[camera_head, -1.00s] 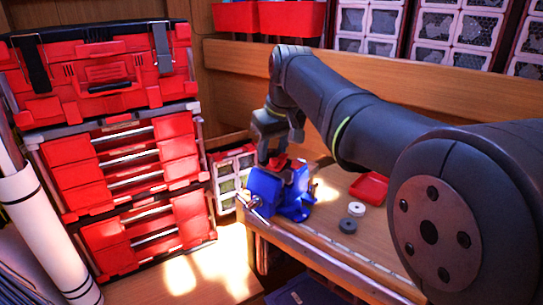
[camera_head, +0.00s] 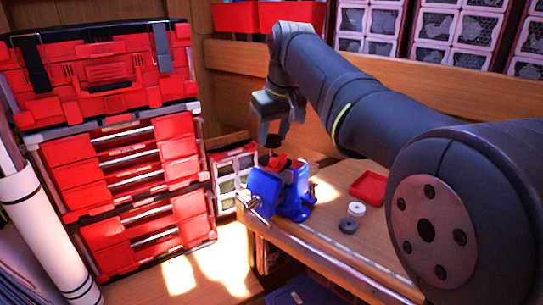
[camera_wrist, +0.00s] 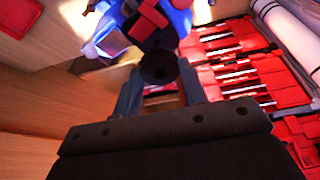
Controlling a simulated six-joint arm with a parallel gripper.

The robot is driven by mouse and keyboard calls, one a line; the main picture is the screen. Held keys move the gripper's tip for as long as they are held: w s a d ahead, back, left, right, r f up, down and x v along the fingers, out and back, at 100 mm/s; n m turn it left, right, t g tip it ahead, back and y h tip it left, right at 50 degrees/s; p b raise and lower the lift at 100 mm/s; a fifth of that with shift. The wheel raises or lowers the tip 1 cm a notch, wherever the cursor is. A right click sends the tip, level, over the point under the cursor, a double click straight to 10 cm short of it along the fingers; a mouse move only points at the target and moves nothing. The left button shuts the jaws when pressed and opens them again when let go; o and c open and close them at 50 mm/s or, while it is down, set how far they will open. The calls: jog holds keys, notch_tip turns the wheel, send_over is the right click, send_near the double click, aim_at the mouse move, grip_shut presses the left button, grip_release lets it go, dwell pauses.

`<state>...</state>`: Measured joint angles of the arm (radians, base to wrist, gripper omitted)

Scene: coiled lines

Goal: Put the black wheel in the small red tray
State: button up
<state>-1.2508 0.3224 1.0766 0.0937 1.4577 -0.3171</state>
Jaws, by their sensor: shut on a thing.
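My gripper (camera_head: 274,138) is shut on the black wheel (camera_wrist: 158,68), a dark round disc with a small centre hole. In the wrist view the wheel sits between the two fingertips. In the head view the wheel (camera_head: 273,141) is small and dark under my gripper, above the blue vise (camera_head: 282,193) with its red jaw parts. The wheel appears apart from the vise. The small red tray (camera_head: 368,188) lies on the bench to the right of the vise and looks empty.
A red tool chest (camera_head: 120,170) stands at the left. Small drawer cabinets (camera_head: 232,172) stand behind the vise. A wooden rail (camera_head: 400,85) runs behind the bench.

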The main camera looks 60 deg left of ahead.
jog(key=shift+r, duration=0.3)
